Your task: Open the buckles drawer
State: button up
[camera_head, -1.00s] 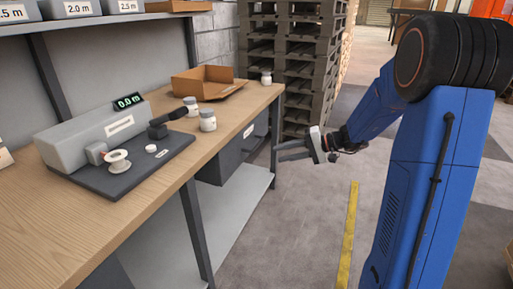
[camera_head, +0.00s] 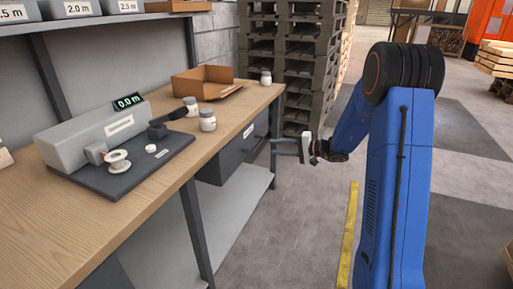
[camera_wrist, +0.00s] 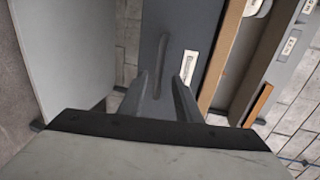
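A dark grey drawer unit (camera_head: 232,160) hangs under the wooden workbench, and its front looks closed. Its white label is too small to read, so I cannot confirm it says buckles. In the wrist view the drawer front (camera_wrist: 180,25) fills the middle, with a dark bar handle (camera_wrist: 162,60) beside the white label (camera_wrist: 189,66). My gripper (camera_head: 280,147) is in front of the drawer, to its right. In the wrist view its two fingers (camera_wrist: 159,88) are apart, with the handle between them in the picture. I see no contact, and the remaining gap is hard to judge.
The workbench (camera_head: 120,228) holds a measuring device (camera_head: 100,135), white jars and an open cardboard box (camera_head: 190,85). A bench leg (camera_head: 274,150) stands near my fingertips. A pale lower shelf (camera_head: 235,215) lies below the drawer.

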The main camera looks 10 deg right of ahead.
aim_at(256, 146)
jog(key=x, duration=1)
jog(key=shift+a, duration=0.1)
grip_shut()
